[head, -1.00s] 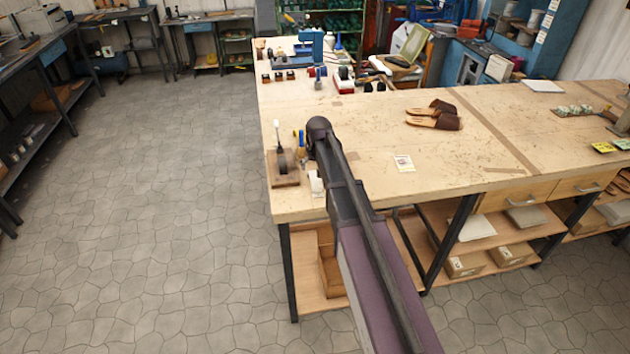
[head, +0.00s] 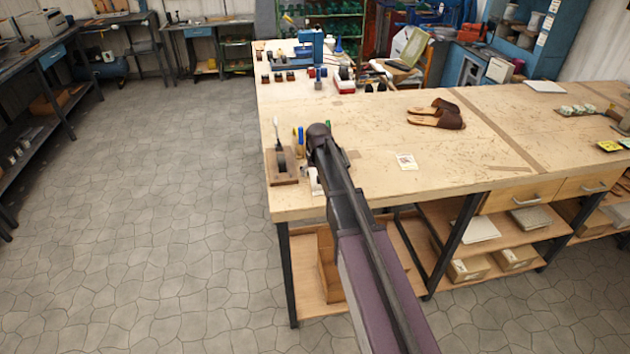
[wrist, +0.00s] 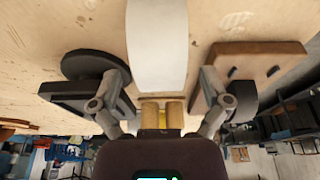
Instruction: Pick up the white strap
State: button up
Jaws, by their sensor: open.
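The white strap (wrist: 157,45) stands out as a pale curved band at the top middle of the wrist view. In the head view it shows as a small white piece (head: 315,182) near the bench's front left corner, partly hidden by my arm. My gripper (wrist: 160,92) is open, with a dark finger on either side of the strap's line in the wrist view. Nothing is held. I cannot tell how far the fingertips are from the strap. In the head view my arm hides the gripper.
A wooden block (head: 284,177) with a dark round part sits left of the strap; it also shows beside the right finger in the wrist view (wrist: 258,52). Brown sandals (head: 437,118) and a small card (head: 406,161) lie on the wooden bench (head: 380,140). The bench middle is mostly clear.

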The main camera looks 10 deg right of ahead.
aim_at(314, 170)
dwell(0.5)
jog(key=c, duration=1)
jog(key=shift+r, duration=0.15)
notch_tip(314, 170, up, 3)
jog(key=p, duration=0.3)
jog(key=shift+r+p, duration=0.2)
jog(key=shift+p, duration=0.15)
jog(key=s, duration=0.5)
jog(key=s+r+p, duration=0.1)
jog(key=s, duration=1)
jog(key=shift+r, duration=0.15)
jog(key=shift+f, duration=0.4)
